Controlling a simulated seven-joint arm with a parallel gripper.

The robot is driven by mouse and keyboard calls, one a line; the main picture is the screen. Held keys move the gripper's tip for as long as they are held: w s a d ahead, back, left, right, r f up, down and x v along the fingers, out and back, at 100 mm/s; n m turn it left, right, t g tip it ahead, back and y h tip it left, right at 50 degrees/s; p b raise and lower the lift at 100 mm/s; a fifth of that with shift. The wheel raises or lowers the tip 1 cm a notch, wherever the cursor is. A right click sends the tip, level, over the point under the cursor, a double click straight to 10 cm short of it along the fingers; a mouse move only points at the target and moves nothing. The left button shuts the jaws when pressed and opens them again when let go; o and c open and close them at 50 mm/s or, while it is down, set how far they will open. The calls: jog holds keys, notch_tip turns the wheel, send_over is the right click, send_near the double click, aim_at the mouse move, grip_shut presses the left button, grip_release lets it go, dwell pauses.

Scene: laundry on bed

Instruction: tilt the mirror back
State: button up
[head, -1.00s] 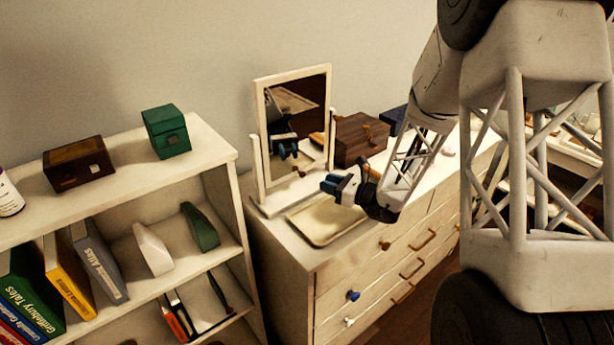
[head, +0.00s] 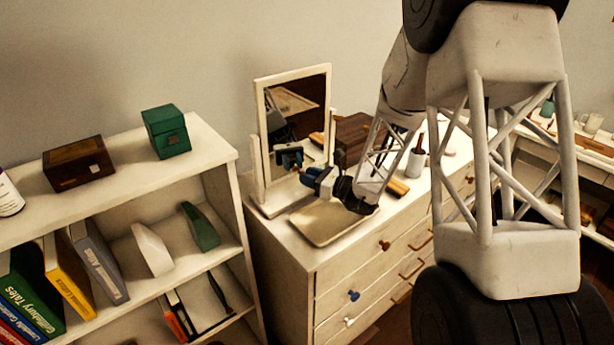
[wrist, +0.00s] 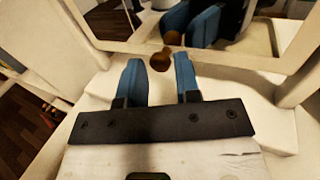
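The mirror (head: 293,112) has a cream frame and stands on a cream stand on top of the dresser. It is close to upright. My gripper (head: 304,175) is in front of the mirror's lower part, and its reflection shows in the glass. In the wrist view my gripper (wrist: 160,80) has two blue fingers spread apart with nothing held between them. The mirror's lower frame edge (wrist: 115,45) lies just beyond the fingertips. A small brown round knob (wrist: 160,62) shows between the fingertips. I cannot tell whether the fingers touch the mirror.
A cream tray (head: 322,226) lies on the dresser top below my gripper. A brown box (head: 352,132) stands right of the mirror, partly hidden by my arm. A grey cup (head: 415,163) stands farther right. A bookshelf (head: 222,145) with a green box (head: 166,132) stands at left.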

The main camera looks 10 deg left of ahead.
jog(key=shift+w+a, duration=0.2)
jog(key=shift+a, duration=0.25)
jog(key=shift+c, duration=0.5)
grip_shut()
